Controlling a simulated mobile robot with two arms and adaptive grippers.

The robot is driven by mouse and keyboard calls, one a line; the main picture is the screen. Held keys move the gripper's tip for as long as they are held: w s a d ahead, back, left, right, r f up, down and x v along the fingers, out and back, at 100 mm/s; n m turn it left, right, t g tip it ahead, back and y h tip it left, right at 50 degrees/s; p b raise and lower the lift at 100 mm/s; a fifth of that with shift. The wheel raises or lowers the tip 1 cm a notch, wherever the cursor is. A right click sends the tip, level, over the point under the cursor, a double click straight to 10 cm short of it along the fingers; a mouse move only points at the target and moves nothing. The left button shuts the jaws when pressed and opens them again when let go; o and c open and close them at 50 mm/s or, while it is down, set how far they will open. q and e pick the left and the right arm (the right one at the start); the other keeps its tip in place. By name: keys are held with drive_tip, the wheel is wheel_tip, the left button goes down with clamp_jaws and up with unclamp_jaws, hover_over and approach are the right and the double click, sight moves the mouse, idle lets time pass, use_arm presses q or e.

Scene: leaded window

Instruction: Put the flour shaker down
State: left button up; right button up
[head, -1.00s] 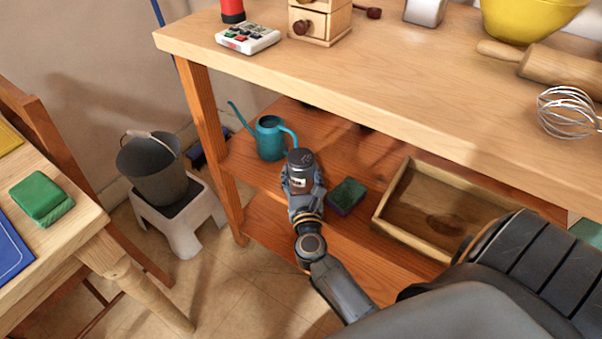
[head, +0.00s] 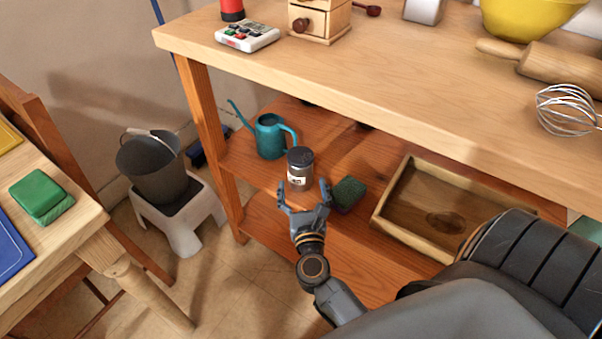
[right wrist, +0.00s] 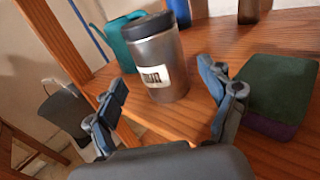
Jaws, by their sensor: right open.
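The flour shaker (head: 300,170), a grey metal cylinder with a dark lid and a white label, stands upright on the upper of the two lower wooden shelves (head: 340,155). It also shows in the right wrist view (right wrist: 160,62). My right gripper (head: 304,190) is open in front of the shaker. In the right wrist view its two fingers (right wrist: 166,95) are spread to either side of the shaker's near side, with gaps on both sides. My left gripper is not in view.
A teal watering can (head: 270,138) stands behind and left of the shaker. A green and purple sponge (head: 348,193) lies close to the right finger. A wooden tray (head: 385,222) is farther right. The tabletop (head: 400,85) overhangs the shelf.

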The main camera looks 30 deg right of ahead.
drive_tip(key=v, duration=0.6)
drive_tip(key=a+r+n+y, duration=0.2)
drive_tip(key=a+n+y, duration=0.55)
drive_tip(key=n, duration=0.75)
drive_tip(key=a+r+n+y, duration=0.2)
drive_tip(key=a+n+y, duration=0.55)
drive_tip(key=n, duration=0.65)
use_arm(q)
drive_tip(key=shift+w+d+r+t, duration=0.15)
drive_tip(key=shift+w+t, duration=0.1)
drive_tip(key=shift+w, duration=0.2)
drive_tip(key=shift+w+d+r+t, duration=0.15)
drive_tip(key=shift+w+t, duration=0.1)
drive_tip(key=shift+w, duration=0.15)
use_arm(e)
drive_tip(key=s+d+f+n+g+h, duration=0.2)
drive_tip(key=s+d+f+n+g, duration=0.1)
drive_tip(key=n, duration=0.4)
drive_tip(key=s+d+f+n+g+h, duration=0.3)
drive_tip(key=s+n+g, duration=0.2)
drive_tip(key=n, duration=0.3)
drive_tip(key=shift+s+d+f+g, duration=0.35)
drive_tip(key=shift+s+f+g, duration=0.05)
drive_tip(key=shift+s, duration=0.5)
